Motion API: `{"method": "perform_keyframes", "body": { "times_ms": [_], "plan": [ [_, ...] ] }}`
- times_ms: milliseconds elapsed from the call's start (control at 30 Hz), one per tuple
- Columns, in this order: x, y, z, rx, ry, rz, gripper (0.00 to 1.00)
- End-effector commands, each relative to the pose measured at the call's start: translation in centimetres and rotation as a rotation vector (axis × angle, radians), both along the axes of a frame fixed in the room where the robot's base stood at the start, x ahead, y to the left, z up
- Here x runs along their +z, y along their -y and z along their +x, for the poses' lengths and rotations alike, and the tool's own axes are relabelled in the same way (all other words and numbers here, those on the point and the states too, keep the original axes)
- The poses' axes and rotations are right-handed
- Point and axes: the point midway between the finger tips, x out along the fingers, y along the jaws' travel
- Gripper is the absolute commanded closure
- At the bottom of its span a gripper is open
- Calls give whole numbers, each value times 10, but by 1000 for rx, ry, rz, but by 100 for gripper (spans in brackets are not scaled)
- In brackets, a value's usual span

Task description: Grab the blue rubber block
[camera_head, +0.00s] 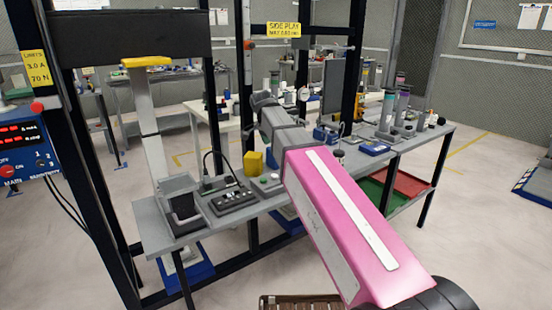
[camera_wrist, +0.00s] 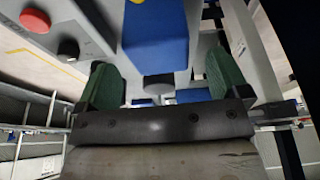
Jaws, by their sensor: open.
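In the wrist view a blue block-shaped thing (camera_wrist: 155,42) stands beyond my gripper, near the top middle; it looks like the blue rubber block, but I cannot be sure. My gripper (camera_wrist: 160,80) is open, with one green-padded finger at the left and one at the right. Nothing is held between the fingers. The blue thing appears ahead of the gap, apart from the pads as far as I can tell. In the head view my pink arm reaches over the grey table (camera_head: 150,222), and my gripper's fingertips cannot be made out. I cannot single out the block there.
A grey box with a red button (camera_wrist: 35,20) and a black button lies left of the blue thing. On the table stand a black control panel (camera_head: 234,201), a yellow block (camera_head: 253,162) and several instruments. Dark frame posts (camera_head: 247,60) rise close around the arm.

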Motion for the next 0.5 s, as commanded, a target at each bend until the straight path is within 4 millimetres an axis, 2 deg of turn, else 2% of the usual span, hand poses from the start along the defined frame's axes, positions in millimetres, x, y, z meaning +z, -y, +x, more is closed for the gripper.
{"method": "perform_keyframes", "body": {
  "times_ms": [167, 500],
  "plan": [
    [-9, 2, 1, 0, -1, -1, 6],
    [-49, 11, 7, 0, -1, 0, 6]
  ]
}}
